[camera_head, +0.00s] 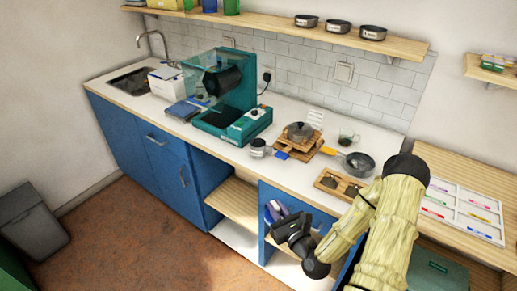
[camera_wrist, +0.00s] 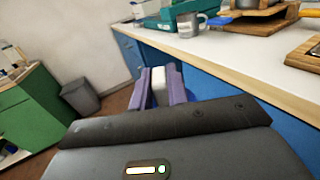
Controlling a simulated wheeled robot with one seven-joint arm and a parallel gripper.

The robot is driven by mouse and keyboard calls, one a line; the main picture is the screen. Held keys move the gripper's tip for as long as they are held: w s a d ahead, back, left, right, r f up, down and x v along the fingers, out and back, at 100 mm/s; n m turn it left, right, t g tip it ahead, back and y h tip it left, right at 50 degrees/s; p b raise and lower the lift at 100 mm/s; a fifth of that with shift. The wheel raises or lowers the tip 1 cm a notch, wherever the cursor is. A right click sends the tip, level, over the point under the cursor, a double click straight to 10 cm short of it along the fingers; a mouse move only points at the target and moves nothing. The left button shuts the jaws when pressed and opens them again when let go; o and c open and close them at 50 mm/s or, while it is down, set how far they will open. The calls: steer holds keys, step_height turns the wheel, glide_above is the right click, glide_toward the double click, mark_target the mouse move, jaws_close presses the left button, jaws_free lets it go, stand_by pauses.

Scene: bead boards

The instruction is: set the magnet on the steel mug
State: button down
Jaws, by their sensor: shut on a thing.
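The steel mug (camera_head: 258,149) stands upright on the white counter, in front of the teal machine and left of the wooden boards. It also shows at the top of the wrist view (camera_wrist: 188,25). My gripper (camera_head: 273,211) is in front of the counter, below its front edge and apart from the mug. In the wrist view, the purple fingers of my gripper (camera_wrist: 161,82) are shut on a small whitish block, which I take to be the magnet (camera_wrist: 158,74). The fingers hide its sides.
Wooden boards with a pot (camera_head: 299,131) and a frying pan (camera_head: 359,162) lie right of the mug. The teal machine (camera_head: 236,108) stands behind it. The counter's front edge (camera_wrist: 225,76) lies between my gripper and the mug. A grey bin (camera_head: 32,222) stands on the floor at left.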

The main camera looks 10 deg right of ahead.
steer(key=shift+d+f, duration=0.1)
steer(key=shift+f, duration=0.35)
step_height(320, 180, down, 15)
steer(key=m+h, duration=0.3)
steer(key=h, duration=0.2)
steer(key=shift+s+t, duration=0.35)
steer(key=shift+t, duration=0.05)
